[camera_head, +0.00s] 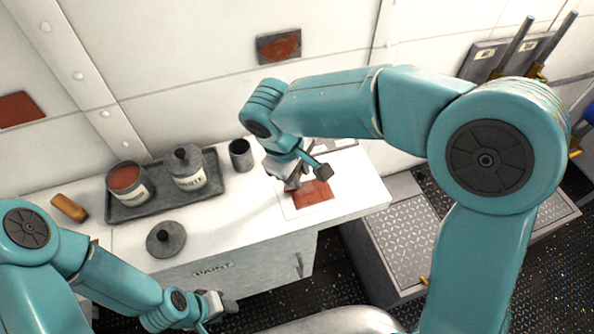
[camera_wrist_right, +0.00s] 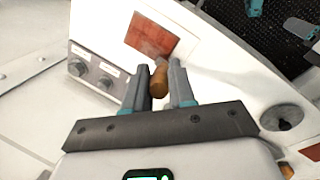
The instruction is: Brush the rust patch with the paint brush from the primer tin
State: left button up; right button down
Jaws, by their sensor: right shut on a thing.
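A red-brown rust patch (camera_head: 314,192) lies on a white plate on the bench; the right wrist view also shows a red-brown patch (camera_wrist_right: 152,35). My right gripper (camera_head: 293,180) is low at its left edge. It is shut on the brown wooden handle of the paint brush (camera_wrist_right: 159,80). The bristles are hard to make out, so I cannot tell whether they touch the patch. The open tin with red paint (camera_head: 125,177), apparently the primer tin, stands in a dark tray. My left gripper (camera_head: 214,305) is low in front of the bench; its jaws are unclear.
The tray (camera_head: 150,211) also holds a lidded white-labelled tin (camera_head: 183,170). A loose lid (camera_head: 166,239) lies in front, a dark cup (camera_head: 241,155) stands right of the tray, and a brown block (camera_head: 69,208) lies left. A framed reddish panel (camera_head: 279,46) is on the wall.

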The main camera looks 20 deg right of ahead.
jog(key=shift+p+v, duration=0.55)
jog(key=shift+v, duration=0.45)
jog(key=shift+w+a+r, duration=0.1)
jog(key=shift+a+r, duration=0.05)
jog(key=shift+r, duration=0.2)
jog(key=shift+d+r+p, duration=0.35)
jog(key=shift+r+p, duration=0.1)
jog(key=shift+p, duration=0.15)
jog(key=shift+p+v, duration=0.95)
jog(key=shift+v, duration=0.25)
jog(key=shift+w+d+r+p, duration=0.1)
jog(key=shift+d+r+p, duration=0.15)
jog(key=shift+r+p, duration=0.6)
jog(key=shift+a+r, duration=0.2)
jog(key=shift+r, duration=0.1)
pick_arm(q)
jog(key=v, duration=0.5)
jog(key=shift+d+r, duration=0.25)
jog(key=shift+r, duration=0.15)
jog(key=shift+d, duration=0.15)
pick_arm(e)
jog(key=shift+d, duration=0.15)
